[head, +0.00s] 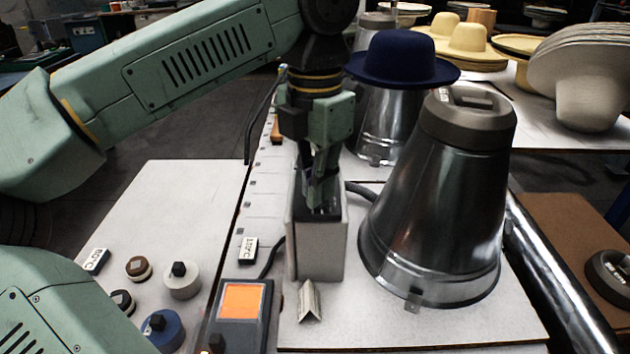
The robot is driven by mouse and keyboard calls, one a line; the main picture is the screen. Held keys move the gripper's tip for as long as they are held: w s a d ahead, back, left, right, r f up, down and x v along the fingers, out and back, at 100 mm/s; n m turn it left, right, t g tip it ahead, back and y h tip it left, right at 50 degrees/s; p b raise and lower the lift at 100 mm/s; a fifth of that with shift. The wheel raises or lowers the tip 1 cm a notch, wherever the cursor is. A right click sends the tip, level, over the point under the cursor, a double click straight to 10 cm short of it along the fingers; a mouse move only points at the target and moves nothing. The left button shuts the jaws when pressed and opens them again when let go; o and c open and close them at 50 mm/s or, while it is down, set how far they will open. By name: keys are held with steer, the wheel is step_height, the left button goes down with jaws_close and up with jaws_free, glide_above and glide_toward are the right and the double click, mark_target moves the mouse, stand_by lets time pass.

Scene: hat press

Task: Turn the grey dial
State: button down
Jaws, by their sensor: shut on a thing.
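My gripper (322,204) points straight down over a tall pale grey box (318,250) with a dark top. Its fingers are shut on a small part at the box's top, which they mostly hide, so I cannot tell its shape or colour for sure. A pale grey round dial (182,284) with a black knob on it sits on the white table at the lower left, well apart from my gripper.
Near the grey dial are a brown dial (138,268), a dark dial (121,302) and a blue dial (163,332). A unit with an orange screen (245,301) stands in front of the box. A large metal cone (435,220) stands close on the right; a navy hat (400,62) is behind.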

steer(key=c, duration=1.7)
jaws_free()
steer(key=shift+r, duration=0.1)
step_height(320, 180, up, 7)
steer(key=shift+r, duration=0.2)
steer(key=shift+s, duration=0.1)
